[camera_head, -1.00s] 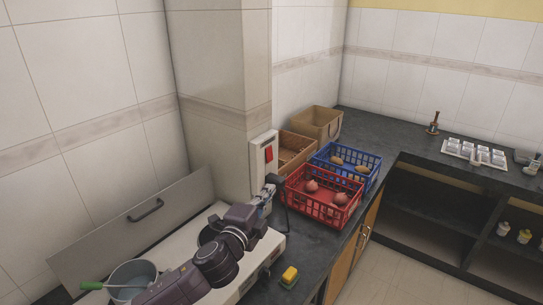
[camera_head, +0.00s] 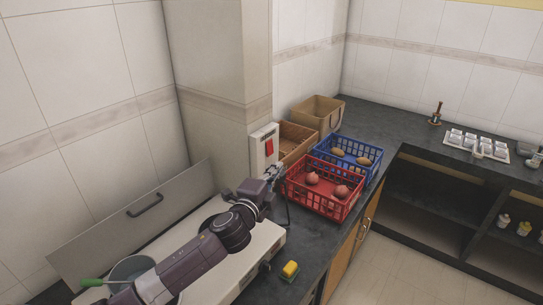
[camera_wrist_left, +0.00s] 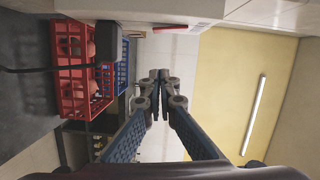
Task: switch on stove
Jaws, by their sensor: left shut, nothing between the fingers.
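The stove (camera_head: 262,246) is a white hob at lower left with its grey lid (camera_head: 150,222) raised against the wall. A white switch box (camera_head: 257,152) with a red switch (camera_head: 269,147) is mounted at the pillar's corner beyond it. My left gripper (camera_head: 274,174) is shut and empty, just below and in front of the box; I cannot tell whether it touches it. In the left wrist view the shut fingertips (camera_wrist_left: 159,75) point ahead, and the red switch (camera_wrist_left: 203,23) shows above them, apart. My right gripper is not in view.
A red crate (camera_head: 318,207) stands close right of my left gripper, with a blue crate (camera_head: 374,173) and brown boxes behind. A pot (camera_head: 128,268) sits on the stove, partly behind my arm. A yellow sponge (camera_head: 289,269) lies on the dark counter.

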